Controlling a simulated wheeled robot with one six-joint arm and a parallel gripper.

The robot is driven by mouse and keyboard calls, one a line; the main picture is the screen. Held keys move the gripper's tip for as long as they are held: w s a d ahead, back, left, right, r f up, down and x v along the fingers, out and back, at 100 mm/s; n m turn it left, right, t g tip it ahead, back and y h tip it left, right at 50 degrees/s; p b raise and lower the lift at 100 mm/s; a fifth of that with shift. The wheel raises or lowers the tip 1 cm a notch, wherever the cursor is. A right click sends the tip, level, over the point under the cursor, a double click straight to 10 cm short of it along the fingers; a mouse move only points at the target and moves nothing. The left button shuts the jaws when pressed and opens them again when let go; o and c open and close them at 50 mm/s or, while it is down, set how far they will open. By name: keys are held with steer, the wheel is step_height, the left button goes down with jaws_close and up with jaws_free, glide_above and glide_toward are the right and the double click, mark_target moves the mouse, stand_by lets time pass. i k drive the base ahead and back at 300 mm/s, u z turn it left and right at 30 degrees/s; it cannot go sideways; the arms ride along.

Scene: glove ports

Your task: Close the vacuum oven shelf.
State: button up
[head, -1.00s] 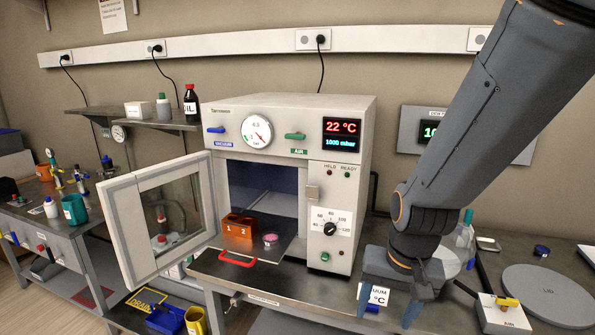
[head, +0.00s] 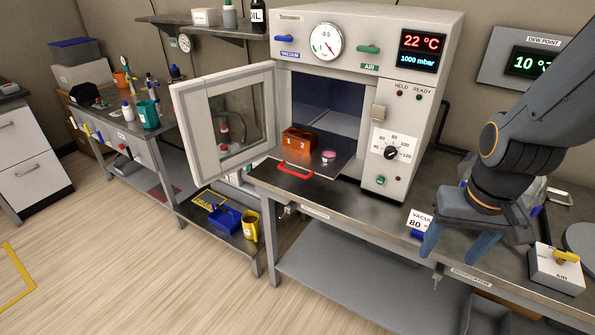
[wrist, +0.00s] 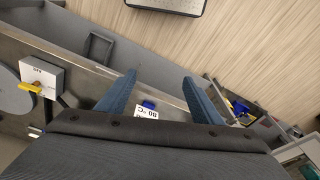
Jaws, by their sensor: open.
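The vacuum oven (head: 365,60) stands on the bench with its glass door (head: 225,122) swung wide open to the left. Its shelf (head: 333,166) is pulled out through the opening, with a red handle (head: 295,170) at its front edge. An orange block (head: 299,138) marked 1 and 2 and a small pink-topped dish (head: 329,156) rest on the shelf. My gripper (head: 455,250) is open and empty, pointing down at the bench's front edge, right of the oven and well apart from the shelf handle. In the wrist view its two fingers (wrist: 160,95) are spread; the shelf is not seen there.
A white card (head: 420,220) stands near my fingers. A grey box with a yellow valve (head: 558,268) sits to the right. The floor in front is free.

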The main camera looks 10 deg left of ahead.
mark_target(346, 148)
steer(key=u, duration=0.15)
steer(key=k, duration=0.45)
steer(key=u, duration=1.15)
steer(key=i, duration=1)
steer(key=z, duration=0.75)
